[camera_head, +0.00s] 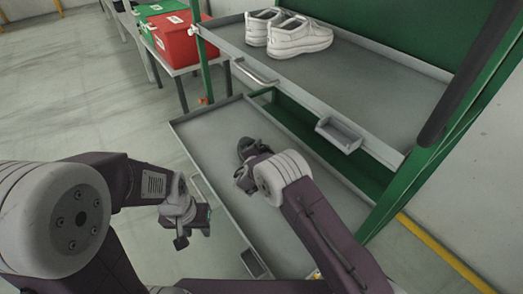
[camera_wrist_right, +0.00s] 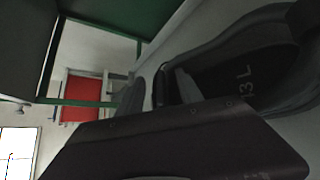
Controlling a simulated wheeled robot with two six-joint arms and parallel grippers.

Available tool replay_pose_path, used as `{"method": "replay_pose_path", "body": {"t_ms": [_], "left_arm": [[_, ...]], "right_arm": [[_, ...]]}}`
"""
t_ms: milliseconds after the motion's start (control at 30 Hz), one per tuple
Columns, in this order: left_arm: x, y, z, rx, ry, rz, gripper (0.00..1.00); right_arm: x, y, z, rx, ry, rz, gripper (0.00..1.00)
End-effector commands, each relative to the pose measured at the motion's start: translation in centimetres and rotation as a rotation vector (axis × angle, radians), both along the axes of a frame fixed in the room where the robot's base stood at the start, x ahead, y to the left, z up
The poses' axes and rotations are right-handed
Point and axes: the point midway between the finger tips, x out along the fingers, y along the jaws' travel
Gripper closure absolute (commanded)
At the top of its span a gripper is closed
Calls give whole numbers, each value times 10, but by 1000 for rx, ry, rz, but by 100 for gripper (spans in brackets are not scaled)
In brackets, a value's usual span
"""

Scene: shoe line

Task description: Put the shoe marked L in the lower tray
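A dark shoe (camera_wrist_right: 275,50) fills the right of the right wrist view, close up. An L beside digits shows on its insole. In the head view, a dark shape that looks like this shoe (camera_head: 250,147) is over the grey lower tray (camera_head: 205,132), at my right gripper (camera_head: 243,172). In the wrist view the fingertips (camera_wrist_right: 172,88) are at the shoe's rim. I cannot tell whether they grip it or whether the shoe touches the tray. My left gripper (camera_head: 195,228) looks open and empty, left of the tray's front edge.
A pair of white shoes (camera_head: 298,38) stands on the upper tray (camera_head: 375,85) of the green rack. A red box (camera_head: 177,42) and a green box (camera_head: 150,12) stand on a side table. Most of the lower tray looks bare.

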Motion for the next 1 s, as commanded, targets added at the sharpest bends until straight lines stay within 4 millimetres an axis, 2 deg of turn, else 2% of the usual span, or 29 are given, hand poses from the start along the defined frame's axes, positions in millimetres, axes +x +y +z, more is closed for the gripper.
{"method": "replay_pose_path", "body": {"t_ms": [267, 800, 1000], "left_arm": [[0, 0, 6, 0, 0, 0, 64], [0, 0, 49, 0, 0, 0, 64], [0, 0, 53, 0, 0, 0, 64]], "right_arm": [[-6, 1, 3, -1, 5, 1, 54], [-93, 18, 40, -2, 5, 2, 54], [-109, 21, 45, -1, 3, 1, 54]]}}
